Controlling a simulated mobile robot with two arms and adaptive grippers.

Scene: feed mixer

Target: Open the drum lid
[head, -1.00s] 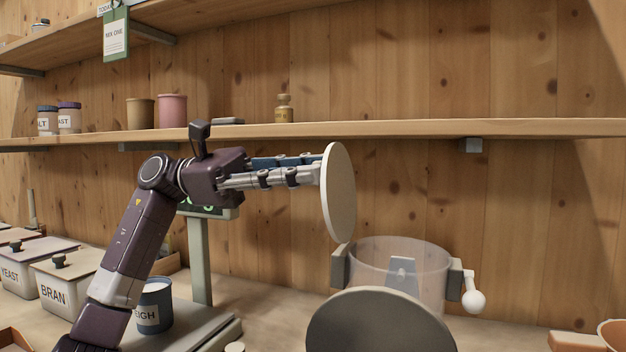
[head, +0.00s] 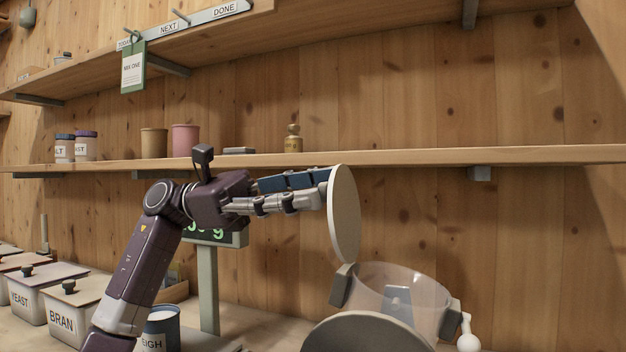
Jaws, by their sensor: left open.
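The clear drum (head: 400,300) stands at the lower right, with grey blocks at its sides and a white knobbed handle (head: 467,340) on the right. A pale round lid (head: 345,215) stands nearly upright above the drum's left side, so the drum's top looks uncovered. My left gripper (head: 325,188) comes in from the left with its fingers open. Its fingertips meet the lid's left face or lie just behind its edge; I cannot tell if they touch. My right gripper is not in view.
A wooden shelf (head: 400,158) with jars runs behind my left arm. The display scale (head: 208,285), blue cup (head: 160,328) and bran bin (head: 70,312) stand at left.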

